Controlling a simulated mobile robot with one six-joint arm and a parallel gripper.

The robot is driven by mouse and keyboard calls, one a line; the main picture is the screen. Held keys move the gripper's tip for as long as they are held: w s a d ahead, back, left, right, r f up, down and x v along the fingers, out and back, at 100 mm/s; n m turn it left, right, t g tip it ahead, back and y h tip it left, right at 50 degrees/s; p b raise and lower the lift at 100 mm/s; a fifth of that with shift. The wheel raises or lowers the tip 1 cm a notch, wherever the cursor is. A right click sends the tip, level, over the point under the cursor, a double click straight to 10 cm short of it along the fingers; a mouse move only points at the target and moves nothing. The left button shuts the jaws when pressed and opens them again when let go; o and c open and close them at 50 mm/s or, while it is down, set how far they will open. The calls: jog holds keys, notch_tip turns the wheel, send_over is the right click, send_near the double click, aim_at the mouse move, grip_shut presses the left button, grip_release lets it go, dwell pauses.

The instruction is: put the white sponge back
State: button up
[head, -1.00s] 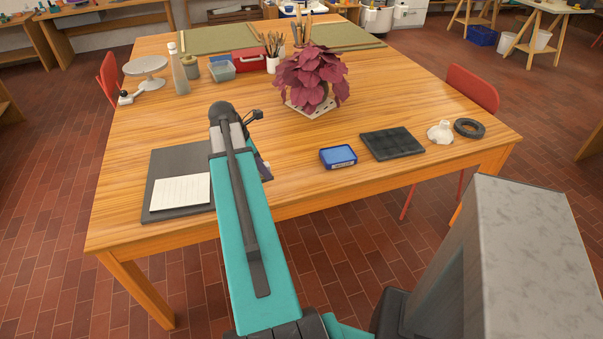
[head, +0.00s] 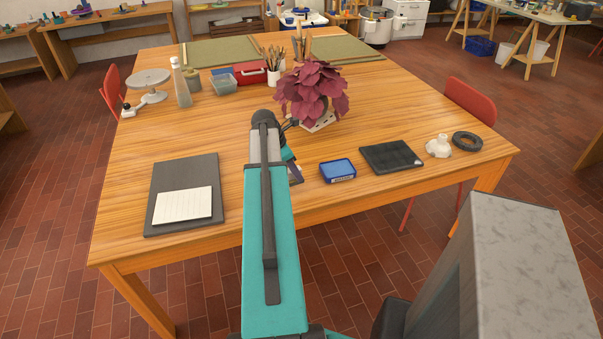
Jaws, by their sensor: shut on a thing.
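My gripper (head: 291,170) is mostly hidden behind my own teal and grey arm. Only a teal part and a dark edge of it show, low over the near side of the table, just left of the blue box (head: 338,171). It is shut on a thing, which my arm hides. I cannot make out a white sponge anywhere on the wooden table (head: 128,215).
A dark board (head: 161,221) with a white pad (head: 183,205) lies left. A black tray (head: 391,157), a white lumpy piece (head: 439,146) and a black ring (head: 467,141) lie right. A purple-leaved plant (head: 312,90) stands beyond my wrist. The table's left middle is clear.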

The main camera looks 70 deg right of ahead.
jog(key=shift+s+d, duration=0.25)
jog(key=shift+d, duration=0.1)
jog(key=shift+s+d, duration=0.2)
jog(key=shift+d, duration=0.1)
jog(key=shift+s+d+p, duration=0.45)
jog(key=shift+s+d, duration=0.2)
jog(key=shift+d, duration=0.3)
jog(key=shift+a+f+p, duration=0.2)
jog(key=shift+f+p, duration=0.1)
jog(key=shift+f, duration=0.75)
jog(key=shift+w+f+p, duration=0.1)
jog(key=shift+f+p, duration=0.4)
jog(key=shift+f, duration=0.15)
jog(key=shift+f, duration=0.2)
jog(key=o, duration=1)
jog(key=shift+f+b, duration=0.1)
jog(key=shift+b, duration=0.4)
